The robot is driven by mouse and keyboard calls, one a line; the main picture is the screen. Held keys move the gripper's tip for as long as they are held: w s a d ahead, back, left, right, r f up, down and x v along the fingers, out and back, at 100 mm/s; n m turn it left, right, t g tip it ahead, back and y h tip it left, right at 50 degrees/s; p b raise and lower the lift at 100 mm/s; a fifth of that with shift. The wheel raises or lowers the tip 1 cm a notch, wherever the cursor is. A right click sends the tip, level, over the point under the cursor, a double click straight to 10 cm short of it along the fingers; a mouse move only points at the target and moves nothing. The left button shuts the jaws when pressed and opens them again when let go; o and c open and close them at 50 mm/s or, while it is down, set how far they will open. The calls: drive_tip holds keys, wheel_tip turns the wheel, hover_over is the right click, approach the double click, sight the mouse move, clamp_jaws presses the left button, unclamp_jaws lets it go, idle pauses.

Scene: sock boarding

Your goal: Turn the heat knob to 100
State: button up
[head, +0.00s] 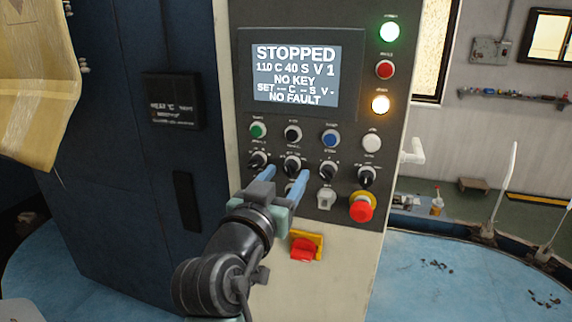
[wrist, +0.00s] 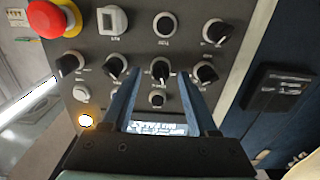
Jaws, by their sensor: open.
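The control panel (head: 228,100) has a row of black rotary knobs under its buttons. Their labels are too small to read, so I cannot tell which is the heat knob. The display (head: 296,75) reads "STOPPED", "110 C 40 S V 1", "NO KEY", "NO FAULT". My gripper (head: 285,174) is open and empty, its blue fingers pointing at the panel. In the wrist view, where the panel appears upside down, the gripper (wrist: 159,74) has its fingertips on either side of the second knob from the panel's left (wrist: 160,70). I cannot tell whether they touch it.
Neighbouring knobs (wrist: 207,73) and (wrist: 115,65) sit close outside the fingers. Buttons, including a green one (head: 258,130), lie above the knobs.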

drive_tip(key=shift+w+d, duration=0.15)
drive_tip(key=shift+w, duration=0.5)
clamp_jaws()
